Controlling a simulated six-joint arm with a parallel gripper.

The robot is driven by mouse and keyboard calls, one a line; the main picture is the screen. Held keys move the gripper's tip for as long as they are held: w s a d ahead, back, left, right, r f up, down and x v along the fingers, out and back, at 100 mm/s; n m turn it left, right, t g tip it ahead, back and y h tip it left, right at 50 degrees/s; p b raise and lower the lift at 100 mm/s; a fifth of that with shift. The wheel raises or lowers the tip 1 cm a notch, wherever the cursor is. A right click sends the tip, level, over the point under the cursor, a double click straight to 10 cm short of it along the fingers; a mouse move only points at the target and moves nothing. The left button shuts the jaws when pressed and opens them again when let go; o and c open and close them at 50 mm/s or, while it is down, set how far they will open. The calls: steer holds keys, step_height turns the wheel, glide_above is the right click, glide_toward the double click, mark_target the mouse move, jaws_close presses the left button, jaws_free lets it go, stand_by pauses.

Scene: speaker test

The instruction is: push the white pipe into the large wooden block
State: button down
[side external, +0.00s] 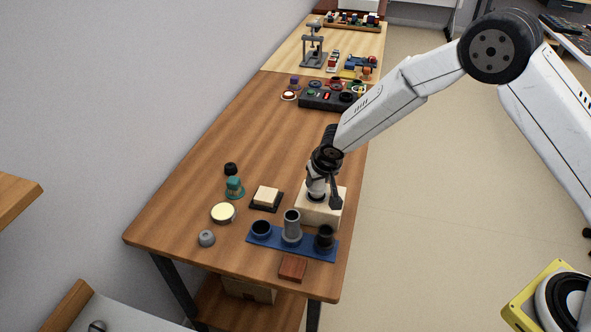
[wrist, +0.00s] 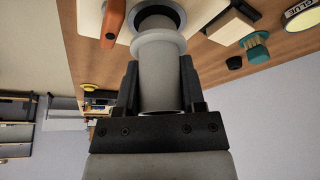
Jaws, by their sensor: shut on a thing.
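The large wooden block (side external: 311,214) is cream-coloured and stands near the right edge of the table. It also shows at the top of the wrist view (wrist: 208,12). My gripper (wrist: 159,82) is shut on the white pipe (wrist: 158,68), with a dark finger on each side. The pipe looks light grey and has a wide collar. Its far end meets a dark round opening at the block; how deep it sits is hidden by the collar.
A blue rack (side external: 275,242) with a grey tube and black cup stands in front of the block, a red-brown block (side external: 292,268) before it. Orange part (wrist: 112,22) beside the pipe.

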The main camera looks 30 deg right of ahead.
steer(key=shift+f, duration=1.4)
stand_by(1.8)
steer(key=shift+c, duration=0.5)
jaws_free()
steer(key=shift+r, duration=0.1)
steer(key=shift+r, duration=3.7)
steer(key=shift+s+d, duration=0.1)
steer(key=s+d+r, duration=0.2)
steer(key=s+d, duration=0.1)
steer(key=s, duration=0.5)
steer(key=s+d+r+n+g, duration=0.1)
steer(key=s+d+r, duration=0.2)
steer(key=s, duration=0.6)
steer(key=s+d+r, duration=0.2)
steer(key=s+d, duration=0.3)
steer(key=s, duration=0.3)
steer(key=shift+s+d+r+n+g+y, duration=0.2)
steer(key=shift+d+n+g+y, duration=0.1)
steer(key=shift+n+g, duration=0.1)
